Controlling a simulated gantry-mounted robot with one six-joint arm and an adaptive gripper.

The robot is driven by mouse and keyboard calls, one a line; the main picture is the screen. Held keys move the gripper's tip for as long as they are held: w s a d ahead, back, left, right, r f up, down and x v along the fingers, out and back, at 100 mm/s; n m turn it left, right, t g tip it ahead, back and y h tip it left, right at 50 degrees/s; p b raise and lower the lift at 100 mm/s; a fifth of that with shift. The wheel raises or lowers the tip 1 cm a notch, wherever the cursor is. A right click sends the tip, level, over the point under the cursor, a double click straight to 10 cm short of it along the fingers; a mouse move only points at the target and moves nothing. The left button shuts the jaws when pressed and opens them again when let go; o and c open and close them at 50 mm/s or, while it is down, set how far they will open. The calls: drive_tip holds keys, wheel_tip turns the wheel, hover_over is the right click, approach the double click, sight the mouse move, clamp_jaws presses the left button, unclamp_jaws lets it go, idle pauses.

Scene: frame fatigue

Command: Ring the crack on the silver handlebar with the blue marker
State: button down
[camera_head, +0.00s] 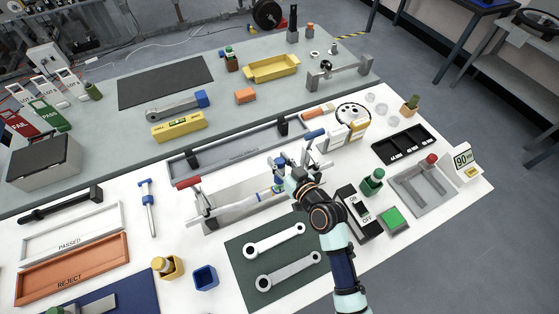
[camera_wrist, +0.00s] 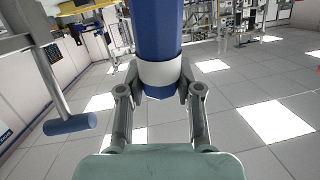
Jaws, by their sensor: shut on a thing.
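My gripper (camera_head: 279,176) is shut on the blue marker, which shows in the wrist view as a thick blue cylinder with a white band (camera_wrist: 160,72) between the fingers. In the head view the gripper is over the right half of the silver handlebar (camera_head: 236,208), which lies along a grey clamp fixture. The marker's tip is hidden in the wrist view, and I cannot tell whether it touches the bar. No crack or ring can be made out on the bar.
A red-handled lever (camera_head: 188,183) stands at the fixture's left end and a blue-handled lever (camera_head: 314,134) at its right. In front are a green mat (camera_head: 275,250) with two silver arms, a blue cup (camera_head: 205,277) and a yellow cup (camera_head: 170,268). An ON/OFF switch box (camera_head: 359,212) stands right of my arm.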

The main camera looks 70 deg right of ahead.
drive_tip(key=shift+r+p, duration=2.85)
drive_tip(key=shift+r, duration=0.7)
drive_tip(key=shift+f, duration=0.1)
drive_tip(key=w+a+r+n+t+y, duration=0.15)
drive_tip(key=w+a, duration=0.35)
drive_tip(key=a, duration=0.5)
drive_tip(key=w+a+n+t+y, duration=0.1)
drive_tip(key=w+a+n+y, duration=0.3)
drive_tip(key=a, duration=0.6)
drive_tip(key=w+a+r+n+t+y, duration=0.1)
drive_tip(key=w+a+y, duration=0.1)
drive_tip(key=w+a, duration=0.65)
drive_tip(key=s+a+r+n+y, duration=0.1)
drive_tip(key=s+a+y, duration=0.1)
drive_tip(key=a, duration=1.1)
wheel_tip(320, 180, up, 6)
drive_tip(key=s+p, duration=0.1)
drive_tip(key=p, duration=1.3)
drive_tip(key=shift+s+d+p, duration=0.2)
drive_tip(key=shift+s+p, duration=0.15)
drive_tip(key=shift+p, duration=0.05)
drive_tip(key=shift+f, duration=0.2)
